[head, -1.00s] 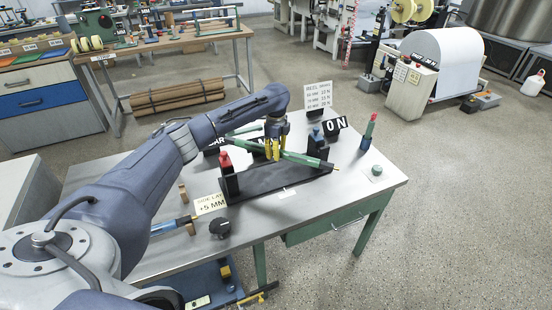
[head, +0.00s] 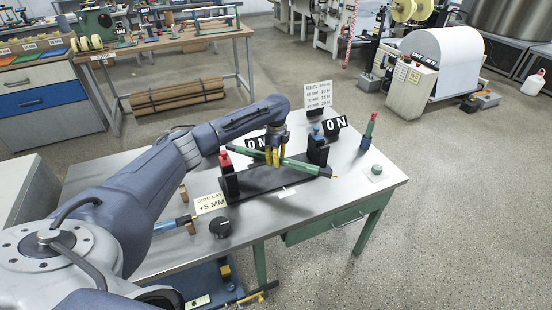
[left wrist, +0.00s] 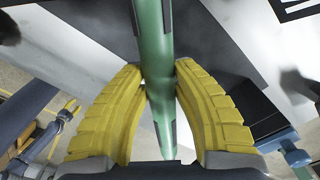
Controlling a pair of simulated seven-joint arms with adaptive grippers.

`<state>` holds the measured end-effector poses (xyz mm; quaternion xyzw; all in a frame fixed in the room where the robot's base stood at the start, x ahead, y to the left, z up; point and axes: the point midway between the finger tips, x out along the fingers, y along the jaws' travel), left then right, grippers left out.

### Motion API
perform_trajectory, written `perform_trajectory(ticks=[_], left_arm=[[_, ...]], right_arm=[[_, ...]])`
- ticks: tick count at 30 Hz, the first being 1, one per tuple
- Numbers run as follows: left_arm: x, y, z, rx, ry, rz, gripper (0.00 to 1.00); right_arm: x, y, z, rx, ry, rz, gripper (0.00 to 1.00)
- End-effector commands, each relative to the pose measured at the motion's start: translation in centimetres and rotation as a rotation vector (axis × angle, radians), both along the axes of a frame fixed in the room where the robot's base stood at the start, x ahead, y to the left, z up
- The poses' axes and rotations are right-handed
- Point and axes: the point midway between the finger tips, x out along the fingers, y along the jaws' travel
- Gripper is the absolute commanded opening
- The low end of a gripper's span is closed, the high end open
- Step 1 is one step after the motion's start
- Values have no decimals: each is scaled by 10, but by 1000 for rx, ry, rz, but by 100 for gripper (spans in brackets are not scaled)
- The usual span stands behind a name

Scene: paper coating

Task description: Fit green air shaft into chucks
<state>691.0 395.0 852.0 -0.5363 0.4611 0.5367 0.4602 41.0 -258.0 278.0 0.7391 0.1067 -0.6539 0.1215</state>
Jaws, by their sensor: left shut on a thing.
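The green air shaft (head: 298,165) is held in my left gripper (head: 273,162), whose yellow fingers are shut around it near its middle. In the left wrist view the shaft (left wrist: 153,50) runs between the fingers (left wrist: 160,82). In the head view it slants down to the right, above the dark base. The left chuck (head: 229,184) is a black block with a red top. The right chuck (head: 318,150) is a black block with a blue top. The shaft's right end crosses in front of the right chuck; I cannot tell whether it touches either chuck. My right gripper is not in view.
The chucks stand on a dark base (head: 262,183) on the metal table (head: 345,185). A black knob (head: 220,228) stands in front.

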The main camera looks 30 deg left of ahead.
Motion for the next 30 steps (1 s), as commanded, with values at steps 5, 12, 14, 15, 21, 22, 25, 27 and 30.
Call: perform_trajectory(ticks=[5, 12, 14, 15, 21, 22, 25, 27, 30], left_arm=[[1, 0, -2, 0, -2, -1, 0], [0, 0, -3, 0, 0, 0, 48], [0, 0, -3, 0, 0, 0, 48], [0, 0, -3, 0, 0, 0, 48], [0, 0, 1, 0, -1, 0, 48], [0, 0, 3, -1, -1, 0, 48], [1, 1, 13, 1, -3, -1, 48], [1, 0, 24, -1, -3, -1, 48], [1, 1, 42, 1, -4, -1, 48]], right_arm=[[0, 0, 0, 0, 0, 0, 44], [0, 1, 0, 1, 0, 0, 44], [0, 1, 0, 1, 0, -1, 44], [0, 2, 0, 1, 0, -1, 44], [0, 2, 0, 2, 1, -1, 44], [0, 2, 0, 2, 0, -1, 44], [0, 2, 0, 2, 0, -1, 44], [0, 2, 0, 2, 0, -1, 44], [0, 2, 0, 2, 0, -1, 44]])
